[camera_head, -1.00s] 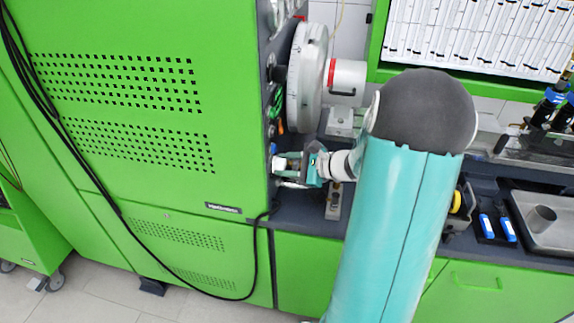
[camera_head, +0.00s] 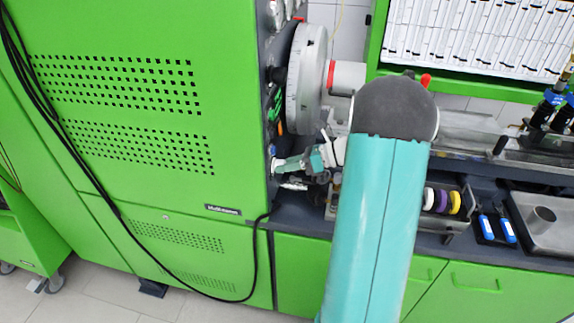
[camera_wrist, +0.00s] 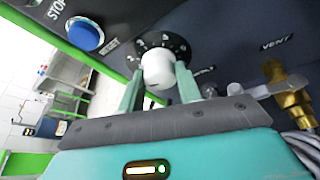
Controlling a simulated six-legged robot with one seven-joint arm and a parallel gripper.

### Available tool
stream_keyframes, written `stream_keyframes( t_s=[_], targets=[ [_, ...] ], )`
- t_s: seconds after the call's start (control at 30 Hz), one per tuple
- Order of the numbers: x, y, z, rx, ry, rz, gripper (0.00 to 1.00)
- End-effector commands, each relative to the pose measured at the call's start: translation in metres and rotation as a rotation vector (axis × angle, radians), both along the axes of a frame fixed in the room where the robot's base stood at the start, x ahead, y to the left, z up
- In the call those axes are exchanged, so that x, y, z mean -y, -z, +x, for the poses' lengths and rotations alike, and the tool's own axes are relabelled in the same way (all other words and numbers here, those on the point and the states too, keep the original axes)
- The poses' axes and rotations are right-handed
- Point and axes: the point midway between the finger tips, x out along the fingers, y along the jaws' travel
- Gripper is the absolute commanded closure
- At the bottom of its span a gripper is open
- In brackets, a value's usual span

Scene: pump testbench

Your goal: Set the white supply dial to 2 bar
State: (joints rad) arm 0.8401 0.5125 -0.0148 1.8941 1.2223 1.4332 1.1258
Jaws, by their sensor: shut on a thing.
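The white supply dial (camera_wrist: 158,67) sits on a dark scale plate (camera_wrist: 165,42) with white marks, in the upper middle of the wrist view. My gripper (camera_wrist: 159,74) is shut on the dial, with one teal finger on each side of it. In the head view my gripper (camera_head: 279,165) reaches the dark side panel of the green cabinet (camera_head: 160,50). The dial is hard to make out there.
A blue button (camera_wrist: 86,34) beside a RESET label lies left of the dial. A brass fitting (camera_wrist: 290,92) under a VENT label and hoses lie to the right. A large grey disc (camera_head: 306,78) stands above my gripper in the head view.

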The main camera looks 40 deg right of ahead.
Motion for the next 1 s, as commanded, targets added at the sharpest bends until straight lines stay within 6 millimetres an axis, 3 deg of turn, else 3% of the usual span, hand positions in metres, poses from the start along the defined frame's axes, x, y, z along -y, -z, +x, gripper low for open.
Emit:
stream_keyframes(
  t_s=[0.5, 1.0],
  targets=[
    [0.0023, 0.0024, 0.0006, -0.237, 0.002, 0.264, 0.89],
    [0.0023, 0.0023, 0.0006, -0.277, 0.002, 0.31, 0.89]
  ],
)
